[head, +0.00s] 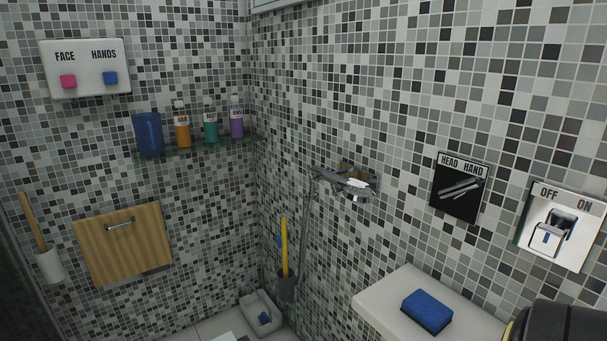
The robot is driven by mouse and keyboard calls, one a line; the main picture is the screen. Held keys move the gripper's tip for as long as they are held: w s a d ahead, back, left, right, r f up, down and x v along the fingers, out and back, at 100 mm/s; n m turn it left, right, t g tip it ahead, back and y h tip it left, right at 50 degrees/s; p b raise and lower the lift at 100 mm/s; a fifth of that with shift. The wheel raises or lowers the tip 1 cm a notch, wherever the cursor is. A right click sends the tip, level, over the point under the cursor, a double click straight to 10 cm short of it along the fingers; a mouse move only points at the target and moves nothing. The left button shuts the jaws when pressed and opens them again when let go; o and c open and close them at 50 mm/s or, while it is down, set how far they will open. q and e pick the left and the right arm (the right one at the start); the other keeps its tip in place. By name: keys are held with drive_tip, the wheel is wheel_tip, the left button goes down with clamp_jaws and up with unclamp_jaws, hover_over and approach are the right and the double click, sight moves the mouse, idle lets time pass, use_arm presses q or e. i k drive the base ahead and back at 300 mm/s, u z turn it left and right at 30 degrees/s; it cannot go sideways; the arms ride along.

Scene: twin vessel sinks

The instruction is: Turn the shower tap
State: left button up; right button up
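A chrome tap fixture (345,184) sticks out of the mosaic wall near the middle of the head view, with a hose hanging from its left end. To its right is a black panel (447,202) marked HEAD and HAND, with a slanted silver lever on it. Which of these is the shower tap is not labelled. A dark part of my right arm shows at the bottom right corner. Neither gripper's fingers are visible.
A white ledge (383,297) with a blue sponge (428,311) juts out below the panels. A glass shelf (190,146) holds a blue cup and several bottles. A brush holder (287,289) stands in the corner. The wall around the tap is clear.

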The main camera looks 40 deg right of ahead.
sight(548, 240)
drive_tip(key=z, duration=2.35)
